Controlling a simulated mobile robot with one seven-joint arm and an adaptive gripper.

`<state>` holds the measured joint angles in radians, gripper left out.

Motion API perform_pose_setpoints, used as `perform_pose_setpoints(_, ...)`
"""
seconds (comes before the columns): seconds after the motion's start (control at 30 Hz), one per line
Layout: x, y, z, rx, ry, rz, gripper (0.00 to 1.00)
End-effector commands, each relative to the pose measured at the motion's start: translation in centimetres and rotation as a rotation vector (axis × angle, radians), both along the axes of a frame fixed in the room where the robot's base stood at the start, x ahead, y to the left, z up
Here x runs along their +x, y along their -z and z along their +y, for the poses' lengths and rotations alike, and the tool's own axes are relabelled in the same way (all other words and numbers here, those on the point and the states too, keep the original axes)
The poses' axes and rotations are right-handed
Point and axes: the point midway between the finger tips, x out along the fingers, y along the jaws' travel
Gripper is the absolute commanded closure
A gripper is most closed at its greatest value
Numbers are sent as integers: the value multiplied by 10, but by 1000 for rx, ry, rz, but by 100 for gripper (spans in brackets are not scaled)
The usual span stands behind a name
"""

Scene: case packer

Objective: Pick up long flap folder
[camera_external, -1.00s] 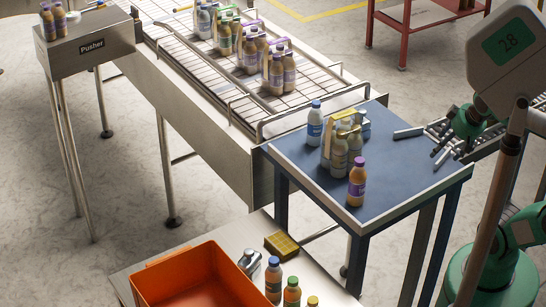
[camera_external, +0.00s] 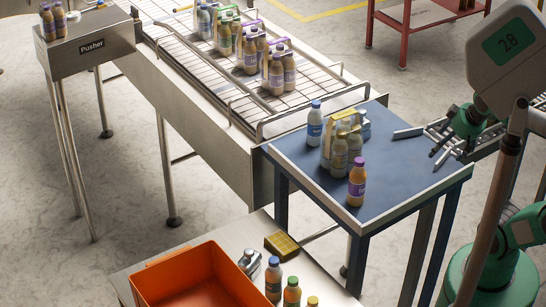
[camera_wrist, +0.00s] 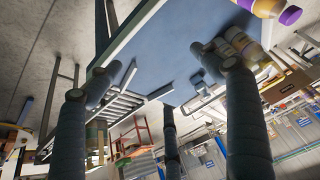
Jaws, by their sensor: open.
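Several bottles, including a purple-capped brown one (camera_external: 357,182) and a blue-capped white one (camera_external: 314,124), stand left on the table. A roller rack (camera_external: 440,130) adjoins its right back side. A conveyor (camera_external: 205,75) and orange crate (camera_external: 160,270) lie left. The table's middle right is clear.

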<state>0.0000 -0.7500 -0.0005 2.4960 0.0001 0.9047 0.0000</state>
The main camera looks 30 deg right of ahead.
Motion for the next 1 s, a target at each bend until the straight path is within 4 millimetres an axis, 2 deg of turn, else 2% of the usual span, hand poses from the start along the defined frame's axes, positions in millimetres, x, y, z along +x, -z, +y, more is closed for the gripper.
perform_pose_setpoints(0.13,1,-19,0,0,0,-3,20)
perform_pose_setpoints(0.27,1,-50,0,0,0,-5,20)
perform_pose_setpoints(0.47,24,-64,20,71,47,33,20)
perform_pose_setpoints(0.67,62,-85,56,175,130,89,20)
perform_pose_setpoints(1.0,128,-109,139,344,306,229,20)
